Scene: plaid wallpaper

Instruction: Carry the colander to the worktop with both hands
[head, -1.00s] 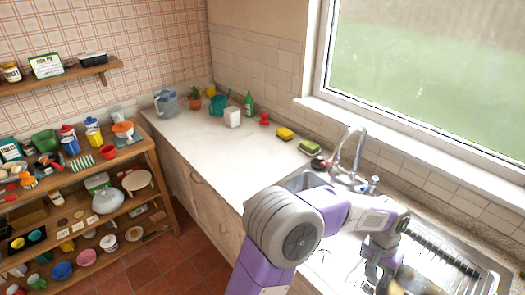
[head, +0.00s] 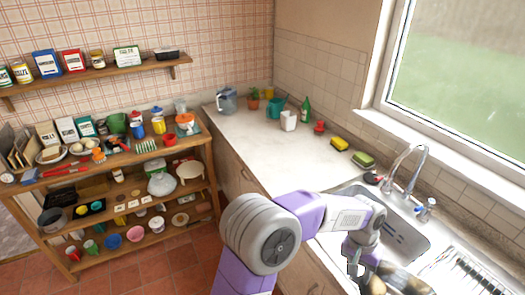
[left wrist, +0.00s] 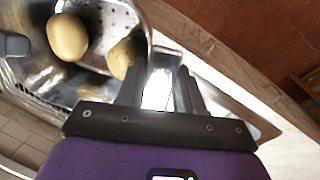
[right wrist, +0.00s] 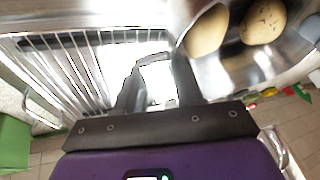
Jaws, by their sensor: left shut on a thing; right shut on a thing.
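The colander is shiny metal with small holes and holds potatoes. In the head view only part of it (head: 408,284) shows at the bottom edge, beside my left gripper (head: 362,268). In the left wrist view my left gripper (left wrist: 160,90) is shut on the colander's handle, and the perforated wall (left wrist: 118,14) and two potatoes (left wrist: 68,37) show. In the right wrist view my right gripper (right wrist: 153,80) is shut on the other handle, beside the metal bowl (right wrist: 240,65) with two potatoes. My right gripper is outside the head view. The worktop (head: 255,140) is pale and runs back from the sink.
The sink (head: 400,235) with its tap (head: 405,165) and a wire dish rack (head: 470,275) lie at the right. Sponges (head: 362,159), a green bottle (head: 305,110), a white cup (head: 289,120) and a jug (head: 227,100) line the worktop's back. Its middle is clear. Loaded shelves stand left.

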